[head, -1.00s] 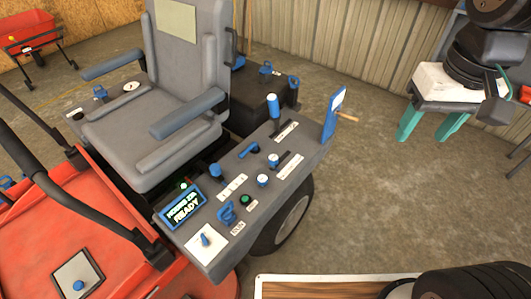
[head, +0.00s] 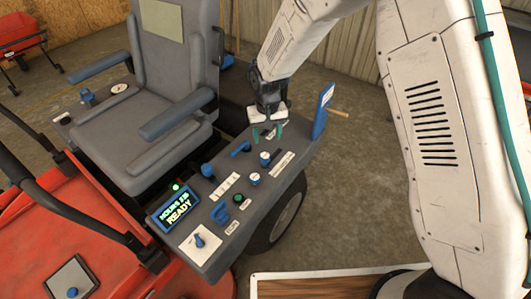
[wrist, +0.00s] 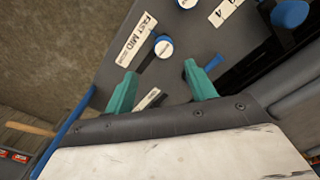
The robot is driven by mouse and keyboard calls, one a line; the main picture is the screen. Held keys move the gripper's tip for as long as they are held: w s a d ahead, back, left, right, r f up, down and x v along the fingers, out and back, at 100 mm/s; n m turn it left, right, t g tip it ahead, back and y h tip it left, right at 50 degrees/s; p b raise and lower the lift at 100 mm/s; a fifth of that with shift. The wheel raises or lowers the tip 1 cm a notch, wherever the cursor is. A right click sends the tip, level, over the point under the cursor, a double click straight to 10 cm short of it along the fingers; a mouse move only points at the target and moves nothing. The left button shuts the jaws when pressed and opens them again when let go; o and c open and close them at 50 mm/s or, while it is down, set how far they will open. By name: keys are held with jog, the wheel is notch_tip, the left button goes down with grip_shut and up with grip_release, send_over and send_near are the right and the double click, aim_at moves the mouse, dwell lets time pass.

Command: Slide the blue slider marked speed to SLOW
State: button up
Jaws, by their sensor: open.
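On the grey console (head: 205,258), a short slider knob (head: 265,158), blue with a pale cap, stands beside a white label strip. In the wrist view the same knob (wrist: 164,48) stands at the upper end of the visible dark slot. The label (wrist: 137,40) there reads FAST and MID; further lettering is too small to read. My gripper (head: 267,133) is open and empty above the console's far part, just beyond the knob in the head view. In the wrist view its teal fingers (wrist: 160,69) point toward the slider, with the knob just past the fingertips and apparently untouched.
A round pale-topped knob (head: 255,179) is close to the slider. A blue handle (head: 240,148) and a blue knob (head: 207,170) stand nearby. A blue upright panel (head: 322,110) rises at the console's far right end. The seat (head: 135,140) with armrests flanks the left.

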aim_at(265, 155)
jog(key=f, duration=0.9)
jog(key=shift+a+f, duration=0.3)
jog(key=shift+a, duration=0.05)
grip_shut()
jog(key=w+d, duration=0.3)
jog(key=w, duration=0.2)
jog(key=w+d, duration=0.2)
jog(key=shift+w+d+r, duration=0.1)
jog(key=shift+w+d, duration=0.15)
jog(key=shift+d, duration=0.1)
grip_release()
jog(key=shift+d, duration=0.1)
